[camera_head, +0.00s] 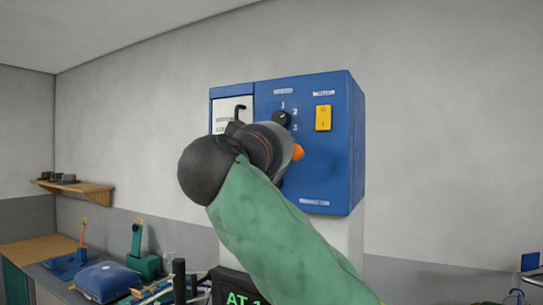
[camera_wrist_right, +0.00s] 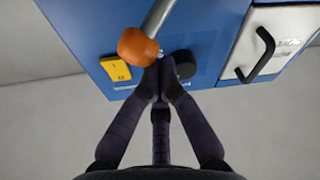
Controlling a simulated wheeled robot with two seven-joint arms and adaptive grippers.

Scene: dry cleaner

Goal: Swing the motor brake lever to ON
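The blue control box (camera_head: 335,175) stands against the wall in the head view. A lever with an orange knob (camera_head: 298,152) sticks out from it, its rod hidden behind my right wrist. In the right wrist view the grey rod (camera_wrist_right: 162,14) ends in the orange knob (camera_wrist_right: 138,47). My right gripper (camera_wrist_right: 165,76) has its fingertips together, just beside and below the knob. I see nothing between the tips, and cannot tell whether they touch the knob. In the head view the wrist hides the fingers. My left gripper is not in view.
A yellow motor switch (camera_head: 323,118) and black speed knob (camera_head: 281,118) are on the box. A white panel with a black hooked handle (camera_head: 240,109) is on its left. A cluttered bench (camera_head: 40,247) and a wall shelf (camera_head: 90,191) lie to the left.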

